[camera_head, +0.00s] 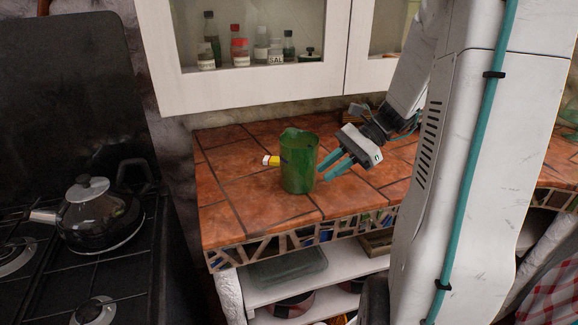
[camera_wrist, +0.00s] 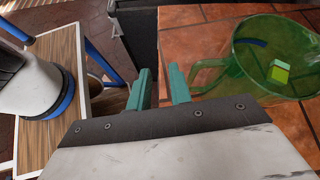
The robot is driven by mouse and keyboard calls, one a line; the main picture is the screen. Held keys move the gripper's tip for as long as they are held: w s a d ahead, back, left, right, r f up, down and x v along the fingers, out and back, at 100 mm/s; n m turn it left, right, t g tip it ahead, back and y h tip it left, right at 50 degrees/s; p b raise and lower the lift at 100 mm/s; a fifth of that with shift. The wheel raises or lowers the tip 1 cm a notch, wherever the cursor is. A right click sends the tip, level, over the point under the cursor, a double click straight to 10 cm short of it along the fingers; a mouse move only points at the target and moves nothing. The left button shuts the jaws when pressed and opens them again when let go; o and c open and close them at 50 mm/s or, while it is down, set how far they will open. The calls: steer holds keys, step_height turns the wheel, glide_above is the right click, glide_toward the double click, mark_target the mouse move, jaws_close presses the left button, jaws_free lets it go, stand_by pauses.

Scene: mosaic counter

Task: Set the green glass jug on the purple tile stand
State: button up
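The green glass jug (camera_head: 298,172) stands upright on the terracotta-tiled counter, near its left end. In the wrist view the jug (camera_wrist: 248,78) fills the right side, with its handle toward my fingers. My gripper (camera_head: 331,167) is just right of the jug in the head view, fingers pointing toward it. In the wrist view my gripper (camera_wrist: 160,86) is open with a narrow gap. The fingers appear beside the handle, with nothing held between them. I cannot make out the purple tile stand in either view.
A small yellow and white item (camera_head: 271,160) lies left of the jug. A stove with a dark kettle (camera_head: 98,216) is at the left. A white cabinet (camera_head: 240,95) hangs above the counter's back. The tiles (camera_head: 232,198) at the counter's front left are clear.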

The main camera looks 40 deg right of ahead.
steer(key=w+d+f+m+t+y, duration=0.1)
steer(key=w+d+m+t, duration=0.15)
steer(key=d+m, duration=0.2)
glide_above(311, 190)
steer(key=f, duration=0.2)
steer(key=shift+w+d+f+n+t, duration=0.15)
steer(key=shift+w+f+n+t, duration=0.1)
steer(key=shift+f, duration=0.05)
jaws_close()
